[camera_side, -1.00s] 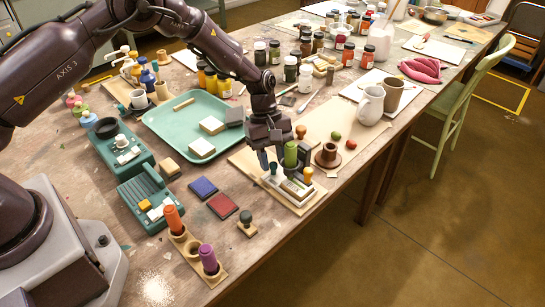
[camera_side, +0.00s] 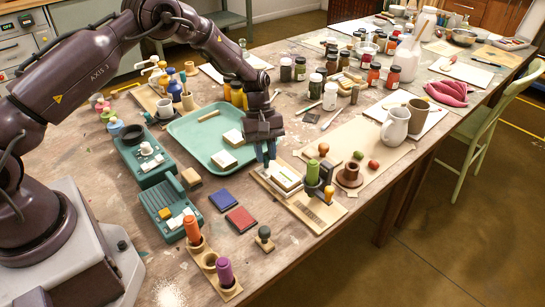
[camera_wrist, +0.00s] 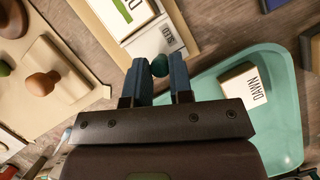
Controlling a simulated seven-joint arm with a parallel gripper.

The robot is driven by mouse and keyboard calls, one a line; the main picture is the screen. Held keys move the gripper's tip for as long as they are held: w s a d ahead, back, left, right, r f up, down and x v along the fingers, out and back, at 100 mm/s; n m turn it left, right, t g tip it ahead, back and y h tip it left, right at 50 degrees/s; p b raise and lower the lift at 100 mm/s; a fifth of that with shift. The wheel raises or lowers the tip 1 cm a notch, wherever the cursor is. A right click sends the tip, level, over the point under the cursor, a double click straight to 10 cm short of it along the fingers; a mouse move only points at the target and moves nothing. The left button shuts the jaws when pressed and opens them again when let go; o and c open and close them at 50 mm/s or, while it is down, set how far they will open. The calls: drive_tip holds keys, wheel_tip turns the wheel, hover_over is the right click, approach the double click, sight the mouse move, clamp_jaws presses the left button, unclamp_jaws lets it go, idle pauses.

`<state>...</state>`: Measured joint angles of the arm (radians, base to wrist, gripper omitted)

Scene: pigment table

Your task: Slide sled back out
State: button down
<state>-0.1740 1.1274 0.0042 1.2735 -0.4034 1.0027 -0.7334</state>
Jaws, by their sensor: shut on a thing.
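The sled (camera_side: 287,181), carrying white pieces, lies on a pale wooden track base (camera_side: 326,213). It sits at the tray-side end, clear of the dark bracket (camera_side: 326,177) that holds a green-handled stamp (camera_side: 313,170). My gripper (camera_side: 265,158) is shut on the sled's small teal knob (camera_wrist: 160,65), which shows between the fingers in the wrist view. There, a white card (camera_wrist: 126,12) with a green mark and a white lettered block (camera_wrist: 154,42) lie just beyond the knob. The fingers hide part of the knob in the side view.
A teal tray (camera_side: 190,133) with white blocks stands close on the left. Blue (camera_side: 220,199) and red (camera_side: 241,220) ink pads lie in front. A brown holder (camera_side: 349,175) and a white jug (camera_side: 395,126) stand to the right.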

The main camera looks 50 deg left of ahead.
drive_tip(key=shift+a, duration=0.4)
drive_tip(key=c, duration=1.2)
unclamp_jaws()
drive_tip(key=shift+o, duration=0.8)
drive_tip(key=shift+d, duration=0.1)
drive_tip(key=shift+r, duration=0.1)
drive_tip(key=v, duration=1.3)
